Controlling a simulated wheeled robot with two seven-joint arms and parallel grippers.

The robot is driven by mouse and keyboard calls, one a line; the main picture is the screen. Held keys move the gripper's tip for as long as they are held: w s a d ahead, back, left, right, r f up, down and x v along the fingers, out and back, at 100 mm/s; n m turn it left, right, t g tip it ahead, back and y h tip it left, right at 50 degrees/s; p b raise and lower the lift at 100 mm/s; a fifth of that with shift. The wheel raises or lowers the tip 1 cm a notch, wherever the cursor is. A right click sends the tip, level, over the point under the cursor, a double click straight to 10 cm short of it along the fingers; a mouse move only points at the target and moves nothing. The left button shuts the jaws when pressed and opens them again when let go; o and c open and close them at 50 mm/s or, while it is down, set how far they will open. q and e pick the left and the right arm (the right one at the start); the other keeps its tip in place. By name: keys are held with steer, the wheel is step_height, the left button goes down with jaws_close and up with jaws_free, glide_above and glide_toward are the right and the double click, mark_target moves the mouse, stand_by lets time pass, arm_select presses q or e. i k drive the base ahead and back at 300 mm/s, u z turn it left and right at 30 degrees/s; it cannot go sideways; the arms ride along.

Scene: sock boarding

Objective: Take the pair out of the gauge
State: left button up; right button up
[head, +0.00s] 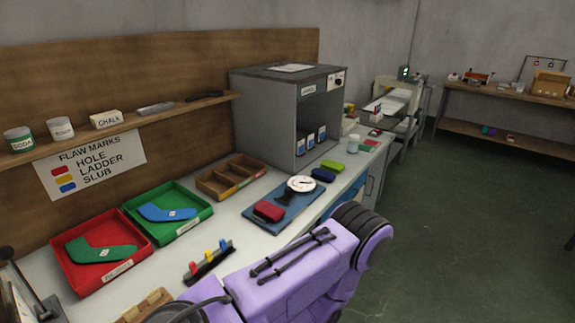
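The gauge has a flat blue base (292,216) on the bench and a round white dial (301,184) with a dark needle. A small black part (284,198) sits below and left of the dial. A folded red pair (268,211) lies on the near left part of the blue base, beside the black part. I cannot tell whether the gauge presses on it. Neither of my grippers shows. My lilac arm crosses the lower middle of the view, in front of the bench, and hides part of its front edge.
A dark blue bundle (323,175) and a green bundle (332,166) lie behind the gauge. A grey open cabinet (290,115) stands at the back. A wooden divided tray (231,177), green tray (186,230) and red tray (75,277) lie left. A coloured-clip rack (207,262) stands in front.

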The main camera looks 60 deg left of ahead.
mark_target(273, 213)
steer(key=i, duration=1.1)
steer(key=u, duration=2.55)
